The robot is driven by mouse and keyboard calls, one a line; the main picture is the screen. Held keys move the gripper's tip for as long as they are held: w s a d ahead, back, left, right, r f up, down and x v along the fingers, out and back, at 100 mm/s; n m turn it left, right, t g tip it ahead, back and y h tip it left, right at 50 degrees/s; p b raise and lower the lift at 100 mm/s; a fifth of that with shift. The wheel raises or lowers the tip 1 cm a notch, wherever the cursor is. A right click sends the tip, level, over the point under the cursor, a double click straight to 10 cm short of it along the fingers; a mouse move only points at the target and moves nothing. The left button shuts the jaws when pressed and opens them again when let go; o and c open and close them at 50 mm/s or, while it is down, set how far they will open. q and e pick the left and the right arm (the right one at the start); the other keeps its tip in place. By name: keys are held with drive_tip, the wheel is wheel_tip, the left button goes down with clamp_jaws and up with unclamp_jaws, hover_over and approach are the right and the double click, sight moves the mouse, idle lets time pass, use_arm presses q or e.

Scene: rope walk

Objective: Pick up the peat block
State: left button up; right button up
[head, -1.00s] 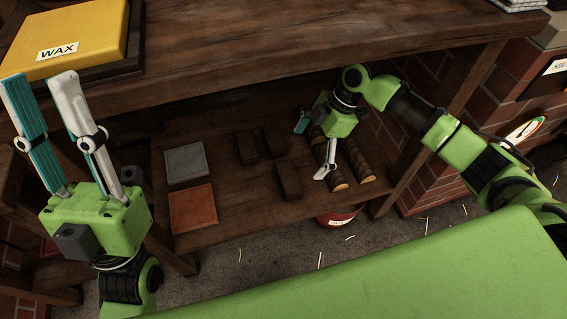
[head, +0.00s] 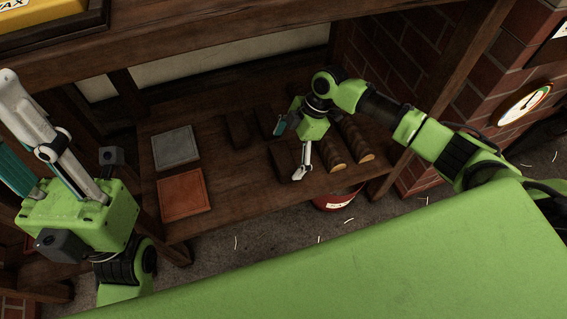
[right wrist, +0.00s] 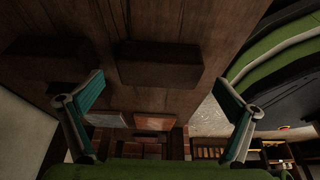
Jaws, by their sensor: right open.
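Dark brown blocks, the peat blocks by their look, lie on the low wooden shelf. One block (head: 238,129) is left of my right gripper (head: 289,150), and another (head: 284,158) is partly hidden beneath it. In the right wrist view, one block (right wrist: 159,66) lies between the spread fingers of the right gripper (right wrist: 158,86), and a second block (right wrist: 60,57) lies to its left. The right gripper is open and empty; I cannot tell whether it touches a block. My left gripper (head: 22,125) is raised at the left, fingers apart, empty.
A grey slab (head: 175,147) and an orange slab (head: 184,195) lie on the shelf to the left. Brown rolls with pale ends (head: 357,141) lie right of the gripper. The thick tabletop (head: 200,38) overhangs the shelf, and a wooden post (head: 440,82) stands at right.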

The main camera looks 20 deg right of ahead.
drive_tip(key=x, duration=0.3)
drive_tip(key=shift+w+b, duration=0.1)
drive_tip(key=shift+b, duration=0.3)
drive_tip(key=shift+r, duration=0.15)
drive_tip(key=c, duration=1.2)
